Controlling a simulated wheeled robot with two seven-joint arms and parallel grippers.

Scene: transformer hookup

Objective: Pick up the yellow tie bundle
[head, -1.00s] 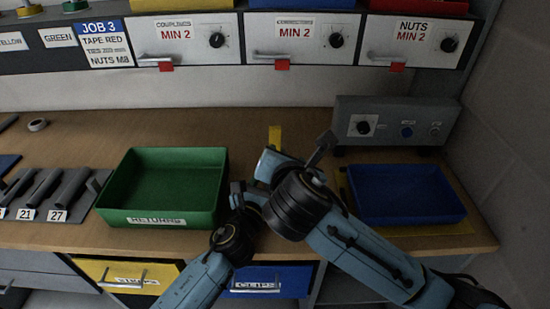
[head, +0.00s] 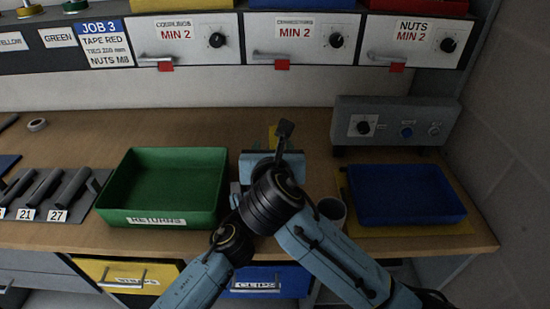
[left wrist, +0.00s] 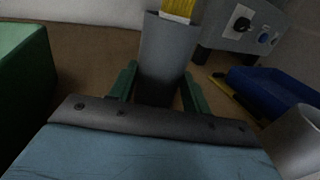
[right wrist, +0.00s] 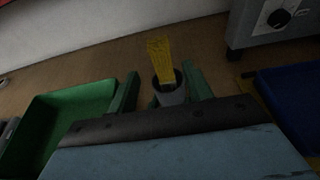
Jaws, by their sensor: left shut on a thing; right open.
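The yellow tie bundle (right wrist: 160,58) stands up out of a grey cup-like holder (right wrist: 172,98) in the right wrist view. My right gripper (right wrist: 163,85) is open, and its fingers appear on either side of the bundle and holder; I cannot tell how far off they are. In the left wrist view my left gripper (left wrist: 159,75) is shut on the grey holder (left wrist: 165,50), with the bundle's lower part (left wrist: 179,9) at the top edge. In the head view only a bit of the bundle (head: 272,134) shows behind my right arm, which hides the holder and the left fingers.
A green returns tray (head: 170,185) stands to the left. A blue tray (head: 405,193) lies to the right on a yellow mat, with a pale cup (head: 333,209) beside it. A grey control box (head: 392,125) stands behind. Drawers hang above the back of the bench.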

